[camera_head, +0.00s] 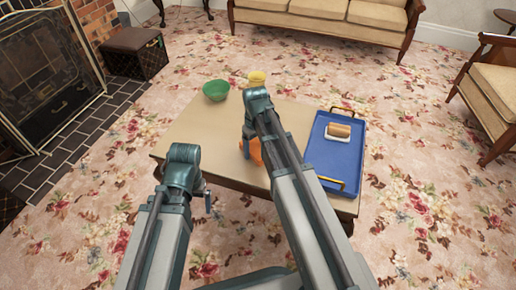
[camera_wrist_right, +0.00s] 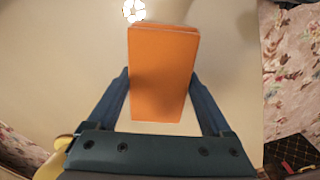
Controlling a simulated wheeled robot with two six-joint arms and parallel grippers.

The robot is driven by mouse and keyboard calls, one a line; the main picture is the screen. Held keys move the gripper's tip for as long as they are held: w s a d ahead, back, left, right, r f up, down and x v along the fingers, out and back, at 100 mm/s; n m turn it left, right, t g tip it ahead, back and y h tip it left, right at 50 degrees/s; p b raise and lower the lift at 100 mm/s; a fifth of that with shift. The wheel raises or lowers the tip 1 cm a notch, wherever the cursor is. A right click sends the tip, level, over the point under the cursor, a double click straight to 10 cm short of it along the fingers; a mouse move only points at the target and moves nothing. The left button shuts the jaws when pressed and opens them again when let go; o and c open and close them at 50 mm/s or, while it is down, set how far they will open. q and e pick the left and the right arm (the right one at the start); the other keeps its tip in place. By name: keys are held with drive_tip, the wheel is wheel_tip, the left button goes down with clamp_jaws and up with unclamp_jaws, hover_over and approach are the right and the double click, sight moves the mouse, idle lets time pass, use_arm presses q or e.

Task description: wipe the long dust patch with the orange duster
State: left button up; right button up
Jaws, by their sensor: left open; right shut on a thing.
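The orange duster (camera_wrist_right: 162,75) is a block held between the two fingers of my right gripper (camera_wrist_right: 160,98), over the tan tabletop. In the head view a bit of the duster (camera_head: 256,153) shows beside my right gripper (camera_head: 246,148), partly hidden by the right arm. I cannot tell if it touches the table. My left gripper (camera_head: 207,199) is open and empty near the table's front left edge. I cannot make out the long dust patch; the arm hides part of the table (camera_head: 205,130).
A green bowl (camera_head: 216,91) and a yellow cup (camera_head: 257,77) stand at the table's far side. A blue tray (camera_head: 335,160) with a brown and white item (camera_head: 338,131) lies at the right. A fireplace screen (camera_head: 45,80), sofa (camera_head: 320,22) and armchair (camera_head: 493,90) surround the carpet.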

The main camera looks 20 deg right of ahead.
sight(236, 148)
drive_tip(key=shift+w+a+f, duration=0.1)
drive_tip(key=shift+w+a, duration=0.45)
drive_tip(key=shift+a, duration=0.25)
drive_tip(key=shift+w+a, duration=0.5)
drive_tip(key=shift+a, duration=0.25)
drive_tip(key=shift+w+a, duration=0.1)
drive_tip(key=shift+w+a, duration=0.55)
drive_tip(key=shift+a, duration=0.25)
drive_tip(key=shift+w+a, duration=0.55)
drive_tip(key=shift+a, duration=0.2)
wheel_tip(236, 148, up, 6)
drive_tip(key=p, duration=0.6)
drive_tip(key=shift+s+d, duration=0.1)
drive_tip(key=shift+d, duration=0.05)
wheel_tip(236, 148, up, 3)
drive_tip(key=p, duration=0.3)
